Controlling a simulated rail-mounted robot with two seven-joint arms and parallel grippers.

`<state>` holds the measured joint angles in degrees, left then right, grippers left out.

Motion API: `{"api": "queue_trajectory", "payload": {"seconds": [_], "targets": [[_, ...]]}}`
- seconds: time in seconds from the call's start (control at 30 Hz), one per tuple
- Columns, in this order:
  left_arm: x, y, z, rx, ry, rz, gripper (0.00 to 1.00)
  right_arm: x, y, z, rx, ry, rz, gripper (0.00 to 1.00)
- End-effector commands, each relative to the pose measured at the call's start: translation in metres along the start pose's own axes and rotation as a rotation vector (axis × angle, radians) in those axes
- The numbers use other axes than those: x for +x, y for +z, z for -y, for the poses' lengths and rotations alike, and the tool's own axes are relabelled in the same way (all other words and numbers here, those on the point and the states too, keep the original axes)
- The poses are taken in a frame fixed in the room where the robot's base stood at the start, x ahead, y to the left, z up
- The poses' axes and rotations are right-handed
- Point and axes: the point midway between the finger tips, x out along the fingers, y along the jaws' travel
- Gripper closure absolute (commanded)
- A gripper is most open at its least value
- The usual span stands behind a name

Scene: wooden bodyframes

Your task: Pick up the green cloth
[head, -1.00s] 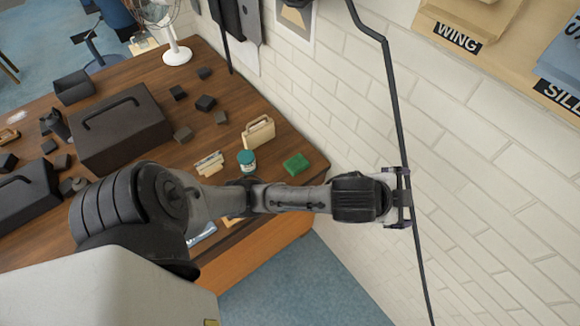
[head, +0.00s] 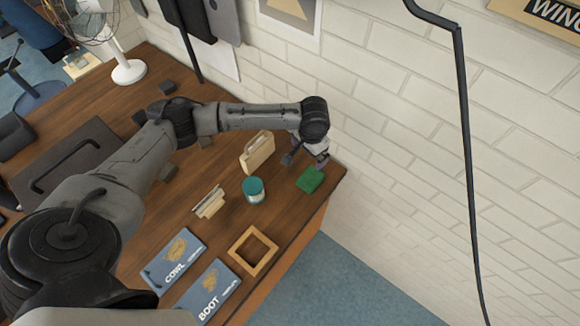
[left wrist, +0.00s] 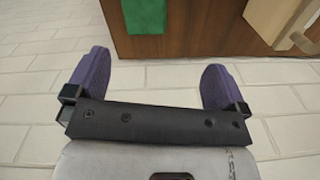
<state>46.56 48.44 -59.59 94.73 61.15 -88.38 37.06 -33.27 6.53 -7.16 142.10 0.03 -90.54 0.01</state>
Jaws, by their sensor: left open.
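The green cloth (head: 310,179) lies folded on the wooden table near its right edge. It also shows at the top of the left wrist view (left wrist: 144,15). My left gripper (head: 318,160) hangs over the table's far right corner, just behind the cloth in the head view. In the left wrist view its two purple fingers (left wrist: 155,75) are spread wide with nothing between them, and the cloth lies beyond them, apart from them. My right gripper is not in view.
A teal-lidded jar (head: 254,190) and a cream case-shaped block (head: 257,152) stand left of the cloth. A wooden frame (head: 252,250) and two blue template boards (head: 208,290) lie nearer the front. A brick wall (head: 400,170) runs along the right side.

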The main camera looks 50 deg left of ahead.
Motion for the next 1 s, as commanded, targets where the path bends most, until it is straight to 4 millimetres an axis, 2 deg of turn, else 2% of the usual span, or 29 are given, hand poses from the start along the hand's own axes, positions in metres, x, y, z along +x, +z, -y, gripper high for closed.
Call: {"api": "queue_trajectory", "payload": {"seconds": [0.07, 0.27, 0.7, 1.0], "targets": [[-0.001, 0.002, -0.007, -0.074, 0.027, 0.013, 0.00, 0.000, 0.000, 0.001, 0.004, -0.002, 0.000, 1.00], [0.004, 0.002, -0.007, -0.195, 0.026, 0.012, 0.00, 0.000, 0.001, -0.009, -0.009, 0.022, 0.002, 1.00], [0.070, 0.002, -0.009, -0.210, 0.025, 0.011, 0.00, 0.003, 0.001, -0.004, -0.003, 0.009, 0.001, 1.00], [0.087, 0.003, -0.008, -0.208, 0.024, 0.010, 0.00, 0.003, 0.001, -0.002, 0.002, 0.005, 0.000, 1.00]]}}
